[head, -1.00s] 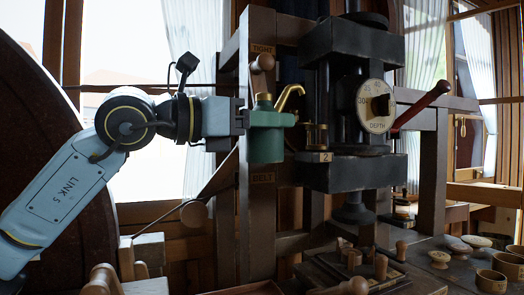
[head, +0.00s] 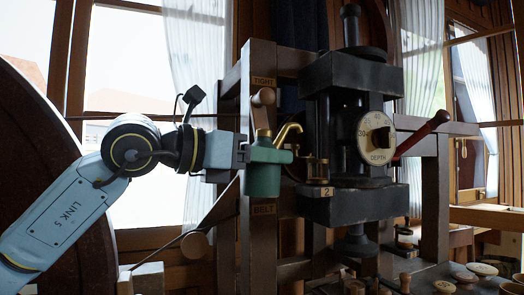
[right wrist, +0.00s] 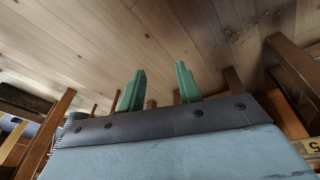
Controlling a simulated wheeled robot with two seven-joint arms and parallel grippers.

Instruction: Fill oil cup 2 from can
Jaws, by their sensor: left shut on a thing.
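The small brass oil cup (head: 318,169) stands above the plate marked 2 (head: 326,193) on the black press. The spout's end is above and slightly left of this cup, apart from it in the picture; the depth between them is unclear. My right gripper (right wrist: 160,70) is open and empty in the right wrist view.
The black press (head: 358,205) has a depth dial (head: 376,138) and a red lever (head: 425,132) on its right. The wooden post (head: 262,235) carries TIGHT and BELT labels close behind the can. Wooden turned pieces (head: 443,286) lie on the bench at lower right.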

